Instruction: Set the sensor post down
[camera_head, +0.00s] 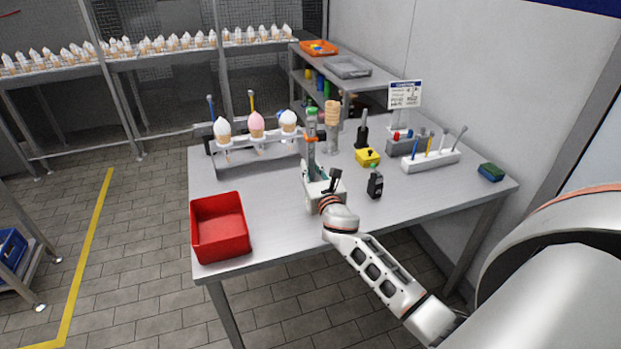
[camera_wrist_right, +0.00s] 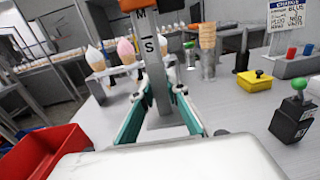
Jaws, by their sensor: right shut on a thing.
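The sensor post (camera_wrist_right: 154,64) is a grey upright post with black letters and an orange-red band at its top in the right wrist view. In the head view the post (camera_head: 311,150) stands upright in front of the cone rack. My right gripper (camera_head: 313,172) is shut on it, with teal fingers on either side; the gripper (camera_wrist_right: 156,98) also shows in the right wrist view. My left gripper is not in view.
A red bin (camera_head: 220,228) is at the table's front left. The cone rack (camera_head: 262,140) with three cones stands behind it. A black device with a green knob (camera_head: 375,182), a yellow button box (camera_head: 367,157) and a white tool holder (camera_head: 431,161) are to the right. The front middle is clear.

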